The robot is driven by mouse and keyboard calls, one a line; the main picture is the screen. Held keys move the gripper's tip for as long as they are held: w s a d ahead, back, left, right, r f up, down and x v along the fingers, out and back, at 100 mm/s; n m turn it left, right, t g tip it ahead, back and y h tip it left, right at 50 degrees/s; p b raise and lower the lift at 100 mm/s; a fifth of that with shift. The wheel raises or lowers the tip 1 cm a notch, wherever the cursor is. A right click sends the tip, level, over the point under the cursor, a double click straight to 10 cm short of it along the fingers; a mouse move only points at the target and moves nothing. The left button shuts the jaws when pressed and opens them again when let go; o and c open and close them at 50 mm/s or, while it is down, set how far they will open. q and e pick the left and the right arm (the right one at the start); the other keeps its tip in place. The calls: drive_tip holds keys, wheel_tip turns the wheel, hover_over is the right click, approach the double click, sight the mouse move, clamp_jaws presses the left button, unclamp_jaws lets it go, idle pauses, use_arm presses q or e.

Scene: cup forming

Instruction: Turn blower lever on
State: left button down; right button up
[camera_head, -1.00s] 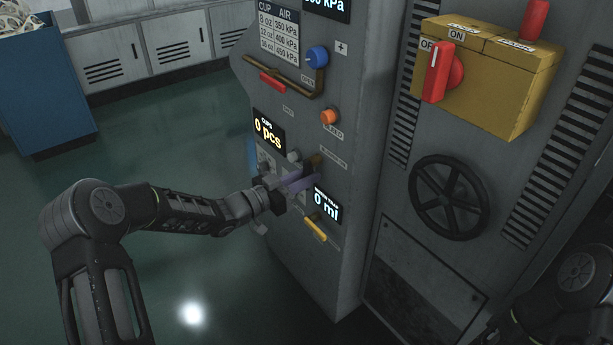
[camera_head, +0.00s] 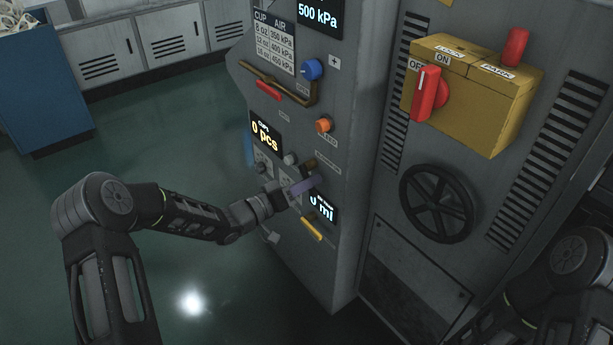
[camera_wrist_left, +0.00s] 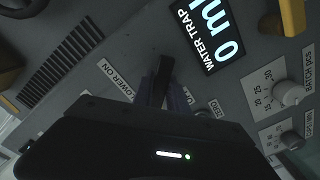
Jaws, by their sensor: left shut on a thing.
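The blower lever (camera_wrist_left: 163,76) shows as a dark bar in the left wrist view, beside the "BLOWER ON" label (camera_wrist_left: 115,80). My left gripper (camera_wrist_left: 166,98) is shut on it, with the fingers partly hidden by the dark gripper body. In the head view my left gripper (camera_head: 301,187) is at the machine's control panel (camera_head: 345,185), left of the water trap display (camera_head: 322,207). It covers much of the lever there. My right gripper is out of view; only part of the right arm shows at the lower right.
Close around the left gripper are a yellow handle (camera_head: 312,230) below, a grey knob (camera_head: 290,158) and an orange knob (camera_head: 324,125) above. A black handwheel (camera_head: 440,203) and a yellow switch box (camera_head: 475,105) stand to the right. The floor at left is open.

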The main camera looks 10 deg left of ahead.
sight(325, 170)
use_arm(q)
drive_tip(key=n+p, duration=0.1)
drive_tip(key=r+n, duration=0.1)
drive_tip(key=n, duration=0.1)
drive_tip(key=n+p, duration=0.1)
drive_tip(key=shift+s+d+r+n+p, duration=0.3)
drive_tip(key=shift+d, duration=0.05)
drive_tip(key=n+p, duration=0.1)
drive_tip(key=n, duration=0.1)
drive_tip(key=r+n+p, duration=0.1)
drive_tip(key=n, duration=0.1)
drive_tip(key=shift+s+d+r+n, duration=0.1)
drive_tip(key=shift+r+n, duration=0.05)
drive_tip(key=shift+n, duration=0.25)
drive_tip(key=c, duration=1.3)
unclamp_jaws()
drive_tip(key=v, duration=0.7)
drive_tip(key=shift+s+a+p, duration=0.25)
drive_tip(key=shift+s+p, duration=0.05)
drive_tip(key=shift+p, duration=0.1)
